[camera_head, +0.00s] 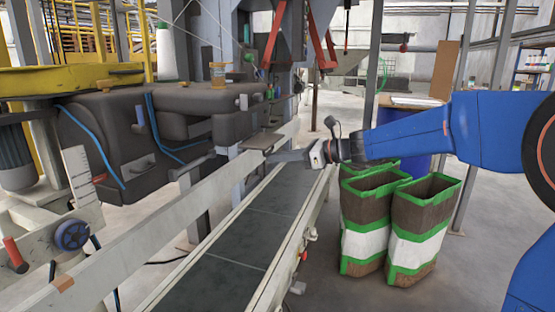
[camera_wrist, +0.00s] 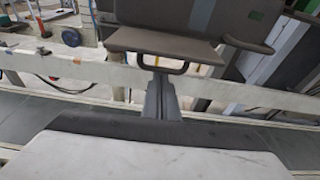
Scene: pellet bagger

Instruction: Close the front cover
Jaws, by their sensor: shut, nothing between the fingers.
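The front cover appears to be the small brown flap (camera_head: 262,141) that sticks out from the dark machine body (camera_head: 190,118). In the wrist view the flap (camera_wrist: 160,41) shows as a flat brown panel, with a dark loop handle (camera_wrist: 163,66) under its near edge. My gripper (camera_head: 270,157) is shut and empty, reaching in from the right over the conveyor, close to the flap. In the wrist view my fingers (camera_wrist: 161,86) point up toward the handle and their tips overlap it in the picture; I cannot tell whether they touch it.
A dark conveyor belt (camera_head: 218,240) with pale side rails runs below my arm. Brown, white and green bags (camera_head: 416,226) stand on the floor to its right. A yellow guard (camera_head: 72,78) and a blue hand wheel (camera_head: 72,234) are at the left. Open floor lies at the front right.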

